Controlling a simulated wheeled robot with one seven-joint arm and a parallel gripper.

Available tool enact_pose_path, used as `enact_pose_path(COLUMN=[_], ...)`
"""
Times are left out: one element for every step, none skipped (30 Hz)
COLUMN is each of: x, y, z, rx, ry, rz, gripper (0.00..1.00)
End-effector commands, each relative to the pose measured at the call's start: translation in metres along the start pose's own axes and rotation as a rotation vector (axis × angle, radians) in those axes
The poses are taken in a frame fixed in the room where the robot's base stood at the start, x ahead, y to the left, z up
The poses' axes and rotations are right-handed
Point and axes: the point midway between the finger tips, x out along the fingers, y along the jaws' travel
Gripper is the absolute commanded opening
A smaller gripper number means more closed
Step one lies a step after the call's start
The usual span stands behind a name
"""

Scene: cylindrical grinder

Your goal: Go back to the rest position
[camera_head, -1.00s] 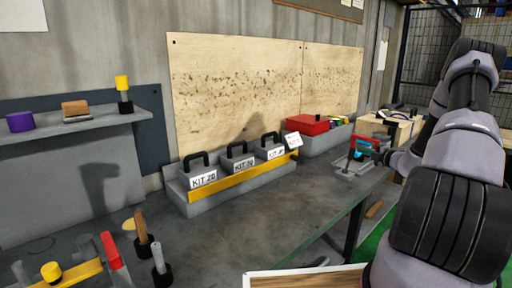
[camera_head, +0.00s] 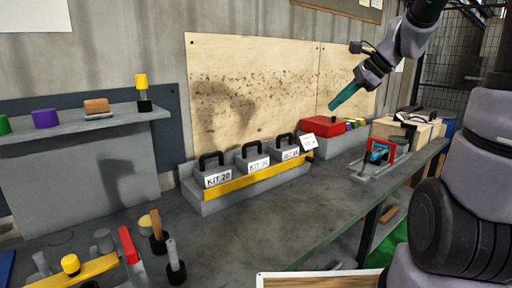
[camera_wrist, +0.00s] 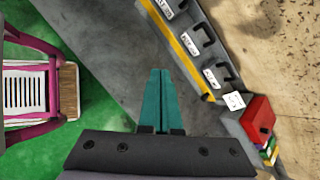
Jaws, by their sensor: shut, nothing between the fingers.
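My gripper (camera_head: 343,97) has teal fingers and is raised in front of the plywood wall panel, above the back of the workbench. In the wrist view my gripper (camera_wrist: 160,72) shows its two fingers together with nothing between them. The fingers point down and to the left in the head view. My arm reaches up along the right side and out of the top of the picture. The gripper touches nothing that I can see.
Three kit boxes (camera_head: 252,163) stand in a grey tray with a yellow front bar. A red box (camera_head: 326,126), a red-and-blue clamp-like device (camera_head: 377,152) and a wooden crate (camera_head: 404,131) are on the bench (camera_head: 262,225). Tools stand at the lower left. Mid-bench is clear.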

Motion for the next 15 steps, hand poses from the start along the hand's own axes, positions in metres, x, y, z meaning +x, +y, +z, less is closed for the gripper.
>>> enact_pose_path(x=[-0.01,-0.016,-0.023,-0.028,-0.034,-0.041,-0.047,-0.053,-0.06,-0.065,-0.07,-0.077,-0.082,-0.086,-0.091], y=[0.014,0.022,0.033,0.041,0.049,0.059,0.067,0.073,0.083,0.09,0.096,0.103,0.109,0.114,0.119], z=[0.011,0.014,0.018,0.021,0.024,0.027,0.028,0.029,0.031,0.031,0.032,0.032,0.032,0.031,0.03], rx=[-0.118,-0.188,-0.283,-0.353,-0.424,-0.518,-0.587,-0.657,-0.748,-0.814,-0.88,-0.961,-1.018,-1.069,-1.132], ry=[0.037,0.061,0.092,0.116,0.139,0.171,0.194,0.219,0.25,0.273,0.296,0.326,0.346,0.366,0.39], rz=[0.003,0.007,0.013,0.017,0.022,0.027,0.032,0.035,0.041,0.045,0.049,0.053,0.057,0.061,0.065], gripper=[0.0,0.0,0.0,0.0,0.0,0.0,0.0,0.0,0.0,0.0,0.0,0.0,0.0,0.0,0.0])
